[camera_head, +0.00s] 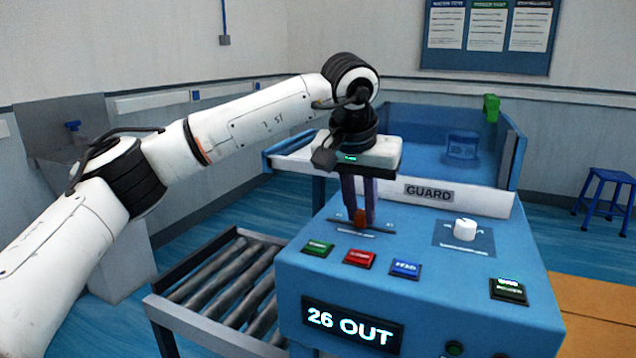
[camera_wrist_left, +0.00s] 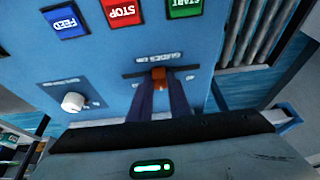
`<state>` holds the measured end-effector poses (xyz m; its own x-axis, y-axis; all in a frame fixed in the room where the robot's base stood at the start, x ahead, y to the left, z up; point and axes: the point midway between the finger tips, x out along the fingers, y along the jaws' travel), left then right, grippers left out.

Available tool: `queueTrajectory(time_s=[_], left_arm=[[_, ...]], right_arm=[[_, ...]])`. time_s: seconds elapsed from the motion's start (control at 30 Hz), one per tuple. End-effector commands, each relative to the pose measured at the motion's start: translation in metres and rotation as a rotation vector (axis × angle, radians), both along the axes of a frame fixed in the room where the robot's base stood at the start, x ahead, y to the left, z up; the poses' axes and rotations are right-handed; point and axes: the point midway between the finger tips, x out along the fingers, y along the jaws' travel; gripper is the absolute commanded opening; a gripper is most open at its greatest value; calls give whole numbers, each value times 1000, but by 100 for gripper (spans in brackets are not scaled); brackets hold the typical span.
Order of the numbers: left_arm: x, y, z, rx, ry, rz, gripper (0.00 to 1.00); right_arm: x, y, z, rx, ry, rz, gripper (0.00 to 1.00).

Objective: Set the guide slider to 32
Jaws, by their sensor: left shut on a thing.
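The guide slider is an orange-red knob (camera_head: 360,218) in a dark horizontal slot (camera_head: 335,224) on the blue console (camera_head: 430,270). My left gripper (camera_head: 359,212) points down from above with its fingers shut on the knob. The left wrist view also shows the knob (camera_wrist_left: 158,74) between the fingertips (camera_wrist_left: 159,82), with the slot behind it. The fingers hide part of the knob and its scale. The lit display (camera_head: 353,324) on the console front reads "26 OUT". My right gripper is not in view.
Green (camera_head: 318,248), red (camera_head: 360,259) and blue (camera_head: 405,268) buttons sit just in front of the slot. A white dial (camera_head: 465,229) is to its right. A panel marked GUARD (camera_head: 429,194) stands behind. A roller conveyor (camera_head: 225,283) is at the left.

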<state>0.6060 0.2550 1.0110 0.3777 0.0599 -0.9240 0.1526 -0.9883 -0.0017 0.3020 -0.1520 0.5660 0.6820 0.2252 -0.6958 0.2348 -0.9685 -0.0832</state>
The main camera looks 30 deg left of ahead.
Motion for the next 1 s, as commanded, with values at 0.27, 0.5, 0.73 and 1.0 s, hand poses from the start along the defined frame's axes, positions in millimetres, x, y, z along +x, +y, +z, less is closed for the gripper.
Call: queueTrajectory(time_s=[0.27,0.5,0.73,1.0], left_arm=[[7,-48,3,-4,-2,-3,0],[7,-51,1,-7,-5,-1,0],[7,-50,1,-7,-4,-1,36],[7,-48,1,-4,-3,1,36]], right_arm=[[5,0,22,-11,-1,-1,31],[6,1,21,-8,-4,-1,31],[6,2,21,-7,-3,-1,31],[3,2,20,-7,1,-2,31]])
